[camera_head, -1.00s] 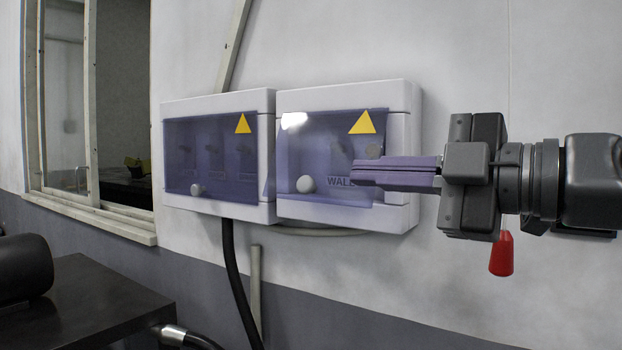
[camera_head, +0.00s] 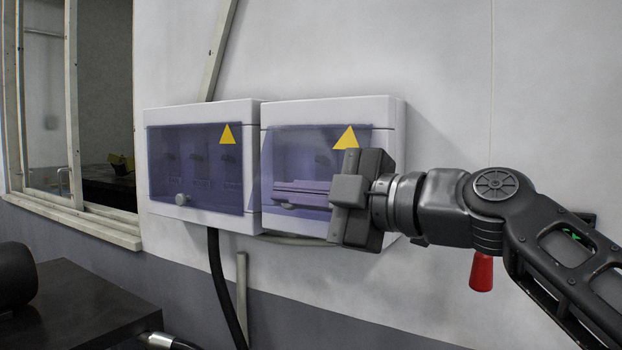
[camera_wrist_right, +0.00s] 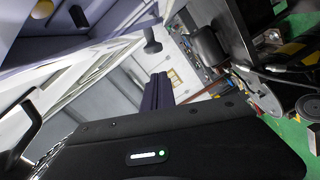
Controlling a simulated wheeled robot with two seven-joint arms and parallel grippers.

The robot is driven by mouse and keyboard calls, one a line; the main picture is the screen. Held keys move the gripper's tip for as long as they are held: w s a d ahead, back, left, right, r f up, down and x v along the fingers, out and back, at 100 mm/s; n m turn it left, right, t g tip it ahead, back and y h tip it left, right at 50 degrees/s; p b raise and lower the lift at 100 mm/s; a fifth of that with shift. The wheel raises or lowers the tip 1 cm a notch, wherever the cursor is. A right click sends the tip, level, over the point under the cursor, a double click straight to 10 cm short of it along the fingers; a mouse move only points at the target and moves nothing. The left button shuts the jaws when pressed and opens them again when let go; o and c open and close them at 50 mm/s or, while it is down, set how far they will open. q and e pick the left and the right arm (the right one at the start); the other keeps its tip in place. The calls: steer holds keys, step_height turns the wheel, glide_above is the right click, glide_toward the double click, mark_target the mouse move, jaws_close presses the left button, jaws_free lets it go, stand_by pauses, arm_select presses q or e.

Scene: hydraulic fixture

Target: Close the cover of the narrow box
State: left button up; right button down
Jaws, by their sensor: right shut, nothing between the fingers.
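The narrow box (camera_head: 385,110) is the right one of two white wall boxes. Its see-through purple cover (camera_head: 300,150) bears a yellow triangle and stands tilted out, its lower edge off the box front. The cover also shows at the upper left of the wrist view (camera_wrist_right: 100,52). My right gripper (camera_head: 275,196) is shut and empty. Its long fingers reach leftward across the lower part of the cover, and its body hides the cover's right side. In the wrist view a dark round knob (camera_wrist_right: 152,46) is near the fingertips; contact cannot be told. My left gripper is not in view.
The wider box (camera_head: 195,170) with its purple cover shut is directly left. A black cable (camera_head: 218,280) hangs below it. A window (camera_head: 75,110) is at the far left, and a dark table (camera_head: 80,305) is at lower left.

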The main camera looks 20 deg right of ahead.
mark_target(316, 213)
steer(key=shift+w+d+f, duration=0.5)
steer(key=shift+w+d, duration=0.2)
steer(key=shift+w, duration=0.1)
steer(key=w+d+f+n+b, duration=0.1)
steer(key=n+b, duration=0.1)
steer(key=b, duration=0.2)
steer(key=w+d+f+n+b, duration=0.1)
steer(key=d+f+b, duration=0.1)
steer(key=b, duration=0.3)
steer(key=shift+w+d+f+n, duration=0.1)
steer(key=shift+w+f+n, duration=0.05)
steer(key=shift+w+n, duration=0.25)
steer(key=shift+w+d+n, duration=0.15)
steer(key=shift+d+n, duration=0.1)
steer(key=shift+n, duration=0.05)
steer(key=shift+r, duration=0.35)
steer(key=shift+s+a+f, duration=0.1)
steer(key=shift+s+a, duration=0.05)
steer(key=shift+s, duration=0.05)
